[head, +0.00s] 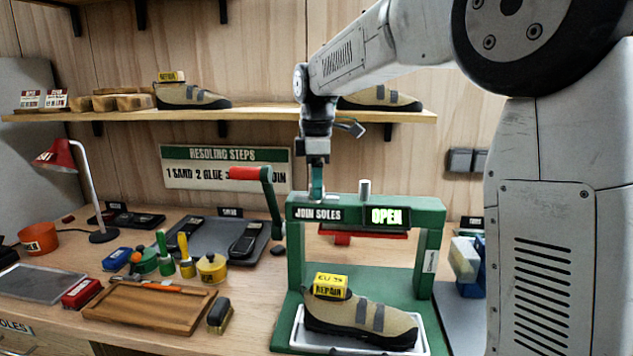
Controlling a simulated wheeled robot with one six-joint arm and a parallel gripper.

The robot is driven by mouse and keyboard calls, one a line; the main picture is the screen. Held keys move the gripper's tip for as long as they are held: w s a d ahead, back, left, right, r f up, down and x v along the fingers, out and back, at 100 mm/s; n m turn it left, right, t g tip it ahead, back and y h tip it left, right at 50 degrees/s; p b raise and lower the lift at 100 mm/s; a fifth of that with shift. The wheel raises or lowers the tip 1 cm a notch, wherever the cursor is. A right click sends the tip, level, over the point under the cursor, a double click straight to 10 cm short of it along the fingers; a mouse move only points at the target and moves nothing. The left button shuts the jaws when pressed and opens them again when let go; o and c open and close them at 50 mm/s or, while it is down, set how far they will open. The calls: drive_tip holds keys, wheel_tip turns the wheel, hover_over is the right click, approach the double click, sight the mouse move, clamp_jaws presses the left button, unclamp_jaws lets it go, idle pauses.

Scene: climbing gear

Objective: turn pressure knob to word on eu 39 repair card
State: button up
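The green sole press (296,262) stands at the right of the bench. Its top beam reads "JOIN SOLES" with a lit "OPEN" display (386,216). A yellow card (329,286) reading "EU 39" and "REPAIR" sits on a tan shoe (362,318) in the press; no other word on it is legible. My gripper (317,192) points down at the beam's top left, with its teal end at or just above the beam. Its fingers are too small to tell open from shut. A short pale post (364,188) stands on the beam to its right. I cannot clearly identify the pressure knob.
A red-handled crank (258,174) stands close left of my gripper. A shelf (250,116) with shoes runs behind the arm. A wooden tray (150,306), glue pots, brushes and a red lamp (62,157) occupy the bench's left.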

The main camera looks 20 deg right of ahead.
drive_tip(key=c, duration=0.7)
drive_tip(key=m, duration=0.3)
drive_tip(key=shift+m, duration=0.4)
drive_tip(key=m, duration=0.4)
drive_tip(key=shift+m, duration=0.3)
drive_tip(key=m, duration=0.6)
drive_tip(key=shift+m, duration=2.8)
